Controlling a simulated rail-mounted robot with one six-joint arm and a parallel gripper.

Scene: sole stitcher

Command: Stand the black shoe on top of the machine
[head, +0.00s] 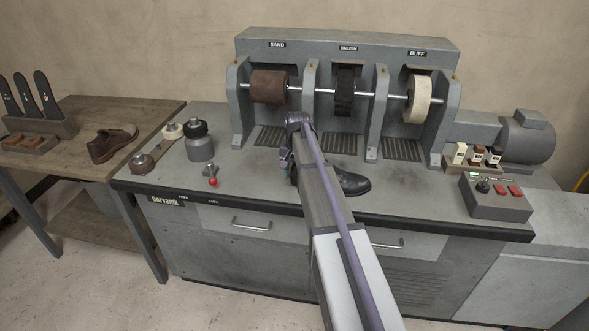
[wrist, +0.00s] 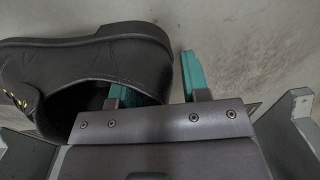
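The black shoe (head: 351,183) lies on the machine's bench top near the front edge, toe to the right, partly hidden by my arm. In the wrist view the shoe (wrist: 95,60) shows its heel and opening, with brass eyelets at the left edge. My gripper (head: 291,168) is low at the shoe's heel end. Its teal fingers (wrist: 155,85) are apart: one reaches into the shoe opening, the other is outside behind the heel, with a small gap visible. The grey machine (head: 355,43) has a flat-looking top above its SAND, BRUSH and BUFF wheels.
A brown shoe (head: 112,145) lies on the side table.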

